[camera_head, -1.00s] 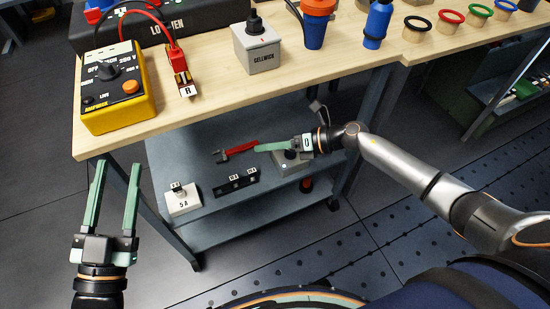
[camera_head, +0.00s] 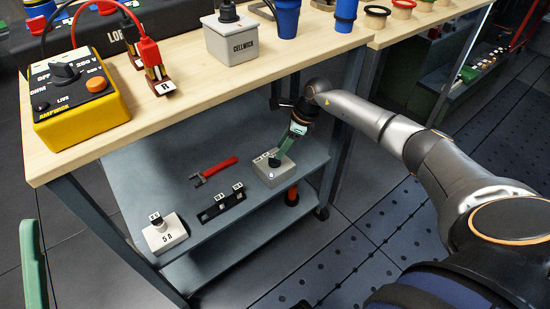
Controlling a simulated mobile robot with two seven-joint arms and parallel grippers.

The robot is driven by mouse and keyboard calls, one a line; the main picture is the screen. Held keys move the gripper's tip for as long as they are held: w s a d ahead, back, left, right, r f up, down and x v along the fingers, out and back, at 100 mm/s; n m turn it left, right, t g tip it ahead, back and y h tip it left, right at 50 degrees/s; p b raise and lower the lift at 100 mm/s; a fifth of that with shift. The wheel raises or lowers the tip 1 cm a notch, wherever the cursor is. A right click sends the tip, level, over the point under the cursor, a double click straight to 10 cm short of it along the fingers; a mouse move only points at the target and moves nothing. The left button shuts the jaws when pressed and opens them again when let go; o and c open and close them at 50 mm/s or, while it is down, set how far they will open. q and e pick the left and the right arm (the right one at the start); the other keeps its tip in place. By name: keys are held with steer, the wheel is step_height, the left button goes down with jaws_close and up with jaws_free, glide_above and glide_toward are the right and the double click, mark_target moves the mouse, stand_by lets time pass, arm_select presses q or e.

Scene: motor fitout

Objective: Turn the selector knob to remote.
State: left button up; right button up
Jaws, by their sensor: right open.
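A small light-grey box (camera_head: 283,174) stands at the right end of the lower shelf. A dark knob (camera_head: 274,161) shows on its top, partly hidden, and I cannot read its markings or its setting. My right gripper (camera_head: 275,160) reaches down under the table with its green fingers open at this knob. I cannot tell whether the fingers touch it. Of my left gripper (camera_head: 33,265), only one green finger shows at the left edge, away from the shelf.
A red-handled tool (camera_head: 217,170), a black block (camera_head: 221,204) and a white "5 A" box (camera_head: 165,238) lie on the shelf (camera_head: 150,180). The tabletop (camera_head: 190,100) overhangs it, with a yellow meter (camera_head: 80,120) and a grey "Cellwick" box (camera_head: 230,45) on top.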

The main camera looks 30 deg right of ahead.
mark_target(275, 160)
steer(key=b+x, duration=0.1)
steer(key=x, duration=0.3)
jaws_close()
stand_by(0.4)
